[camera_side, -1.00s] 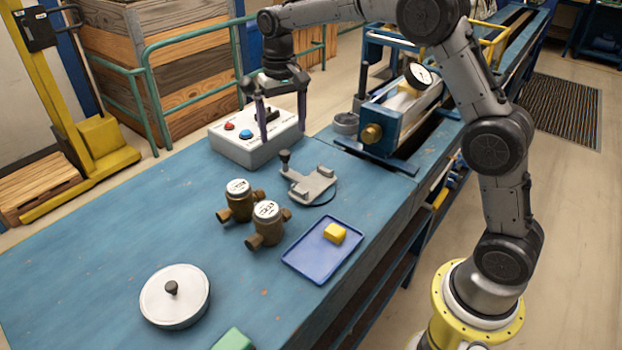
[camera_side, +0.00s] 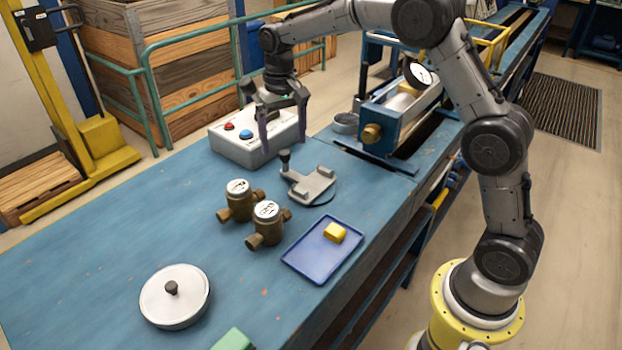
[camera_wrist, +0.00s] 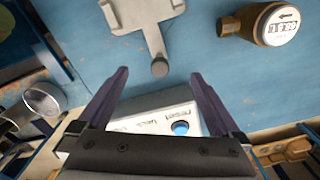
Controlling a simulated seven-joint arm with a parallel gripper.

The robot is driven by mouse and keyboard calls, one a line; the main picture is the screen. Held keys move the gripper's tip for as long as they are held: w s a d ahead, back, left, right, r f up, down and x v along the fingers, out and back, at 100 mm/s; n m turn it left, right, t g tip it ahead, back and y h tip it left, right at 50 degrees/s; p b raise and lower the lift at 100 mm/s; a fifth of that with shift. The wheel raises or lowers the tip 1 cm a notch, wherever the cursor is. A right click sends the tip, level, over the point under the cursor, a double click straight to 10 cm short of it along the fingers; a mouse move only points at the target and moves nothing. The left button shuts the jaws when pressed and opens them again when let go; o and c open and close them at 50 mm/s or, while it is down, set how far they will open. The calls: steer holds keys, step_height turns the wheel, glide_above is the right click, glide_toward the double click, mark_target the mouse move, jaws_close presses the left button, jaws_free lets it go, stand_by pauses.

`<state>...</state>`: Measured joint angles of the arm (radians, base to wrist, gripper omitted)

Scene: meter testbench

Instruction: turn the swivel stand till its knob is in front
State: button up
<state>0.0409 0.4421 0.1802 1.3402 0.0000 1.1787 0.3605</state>
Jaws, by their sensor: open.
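The swivel stand (camera_side: 314,187) is a grey bracket on a dark round base on the blue bench. Its dark upright knob (camera_side: 284,157) is at the stand's back left in the side view, on the control box side. My gripper (camera_side: 282,145) is open and empty, pointing down close to the knob. In the wrist view the stand (camera_wrist: 142,12) shows at the top, and its knob (camera_wrist: 160,68) appears between the spread fingertips of my gripper (camera_wrist: 160,74). I cannot tell how high the fingertips are above the knob; no contact shows.
The control box (camera_side: 240,150) with red and blue buttons stands right behind my gripper. The left of the bench is clear.

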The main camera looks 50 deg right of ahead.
steer(key=shift+f, duration=1.1)
steer(key=c, duration=0.4)
steer(key=shift+o, duration=0.2)
